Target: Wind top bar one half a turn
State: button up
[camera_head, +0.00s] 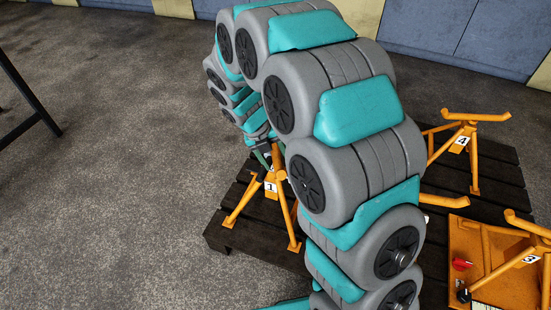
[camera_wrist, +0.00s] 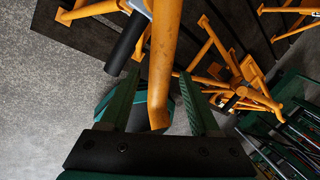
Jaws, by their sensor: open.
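Orange stand 1 (camera_head: 271,188), with a white number plate, stands on the dark pallet; my arm hides part of its top. In the wrist view an orange bar (camera_wrist: 164,60) runs down the middle of the picture, between the two green fingers of my gripper (camera_wrist: 160,76). The bar's lower end is bent. My gripper is open around the bar, with visible gaps on both sides. In the head view my gripper (camera_head: 264,156) is at the top of stand 1, small and partly hidden. A black cylindrical part (camera_wrist: 127,43) lies left of the bar.
The pallet (camera_head: 225,236) also carries stand 4 (camera_head: 462,142) and stand 3 (camera_head: 530,260) at the right. An orange jack body (camera_head: 510,285) with a red part (camera_head: 461,264) is beside stand 3. Open grey floor lies left of the pallet. A dark table leg (camera_head: 30,95) is far left.

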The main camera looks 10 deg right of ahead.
jog(key=v, duration=0.7)
jog(key=shift+a+r, duration=0.15)
jog(key=shift+r, duration=0.2)
